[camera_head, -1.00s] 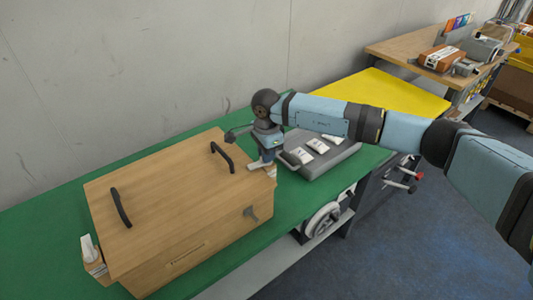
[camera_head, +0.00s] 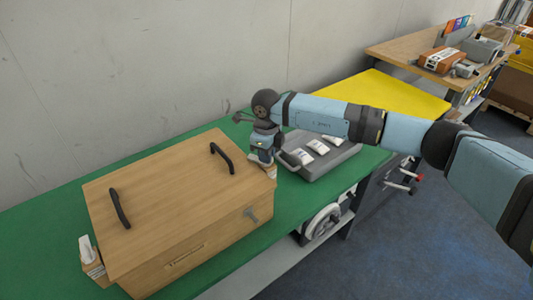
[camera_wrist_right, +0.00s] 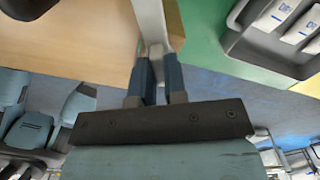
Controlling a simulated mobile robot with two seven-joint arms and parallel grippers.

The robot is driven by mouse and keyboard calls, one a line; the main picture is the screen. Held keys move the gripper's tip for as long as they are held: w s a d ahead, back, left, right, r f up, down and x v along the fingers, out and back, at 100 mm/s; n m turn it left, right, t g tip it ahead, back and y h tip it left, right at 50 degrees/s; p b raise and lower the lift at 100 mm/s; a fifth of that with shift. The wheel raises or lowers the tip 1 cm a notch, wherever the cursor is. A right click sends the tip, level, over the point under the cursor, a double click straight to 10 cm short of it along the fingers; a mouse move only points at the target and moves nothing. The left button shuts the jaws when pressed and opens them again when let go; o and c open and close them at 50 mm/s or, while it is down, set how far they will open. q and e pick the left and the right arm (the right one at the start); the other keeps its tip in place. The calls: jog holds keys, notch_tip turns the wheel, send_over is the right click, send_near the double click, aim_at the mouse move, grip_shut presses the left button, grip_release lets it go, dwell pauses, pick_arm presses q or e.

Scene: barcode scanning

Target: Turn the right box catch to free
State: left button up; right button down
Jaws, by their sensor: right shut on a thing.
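The wooden box (camera_head: 180,205) has two black handles on its lid and stands on the green table top. My right gripper (camera_head: 265,164) is at the box's right end, pointing down. In the right wrist view its two blue fingers (camera_wrist_right: 157,68) are shut on a pale grey bar, the right box catch (camera_wrist_right: 150,22), beside the tan box edge. The fingers and wrist mostly hide this catch in the head view. A similar white-topped catch (camera_head: 86,247) stands upright at the box's left end. My left gripper is out of view.
A grey tray (camera_head: 325,166) with several white packets lies close to the right of my gripper. Green table (camera_head: 60,210) is bare behind the box. A yellow surface (camera_head: 385,98) lies beyond the tray.

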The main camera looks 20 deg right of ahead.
jog(key=m, duration=0.4)
jog(key=shift+m, duration=0.8)
jog(key=shift+p, duration=0.3)
jog(key=c, duration=1.2)
grip_release()
jog(key=shift+o, duration=0.2)
jog(key=shift+r, duration=0.1)
